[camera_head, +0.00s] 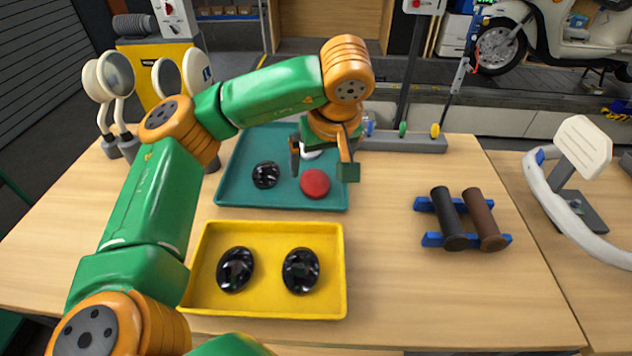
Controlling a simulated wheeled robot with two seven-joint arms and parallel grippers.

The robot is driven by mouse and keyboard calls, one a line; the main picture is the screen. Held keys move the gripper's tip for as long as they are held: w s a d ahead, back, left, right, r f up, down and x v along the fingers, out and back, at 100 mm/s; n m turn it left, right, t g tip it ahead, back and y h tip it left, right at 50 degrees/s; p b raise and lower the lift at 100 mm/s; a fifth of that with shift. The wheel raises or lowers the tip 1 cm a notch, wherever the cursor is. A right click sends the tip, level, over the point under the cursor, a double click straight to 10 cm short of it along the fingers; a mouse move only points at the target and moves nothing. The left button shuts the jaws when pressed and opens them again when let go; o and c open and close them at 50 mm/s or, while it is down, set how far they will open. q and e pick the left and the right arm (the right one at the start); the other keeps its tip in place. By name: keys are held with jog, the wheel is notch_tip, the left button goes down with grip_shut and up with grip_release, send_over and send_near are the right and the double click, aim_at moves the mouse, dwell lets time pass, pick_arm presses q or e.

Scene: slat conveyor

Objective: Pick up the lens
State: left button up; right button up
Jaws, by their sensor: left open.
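A teal tray (228,190) lies at the middle back of the table. In it are a red round lens (315,184), a black round part (265,175) to its left, and a whitish part (311,154) partly hidden behind my gripper. My left gripper (321,172) reaches in from above, over the right half of the teal tray. Its fingers are open and wide apart, with the red lens between and just below them in the picture. Nothing shows held. The height of the fingertips above the lens is hard to tell. My right gripper is out of view.
A yellow tray (265,307) with two black oval parts stands in front of the teal tray. A black and a brown grip lie on a blue rack (430,239) at the right. Round mirrors (115,75) stand at the back left. The table between trays and rack is clear.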

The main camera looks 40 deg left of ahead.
aim_at(315, 179)
pick_arm(q)
jog(key=p+x, duration=0.1)
jog(key=x, duration=0.5)
jog(key=shift+w+a+f, duration=0.1)
jog(key=shift+a, duration=0.05)
jog(key=c, duration=1.3)
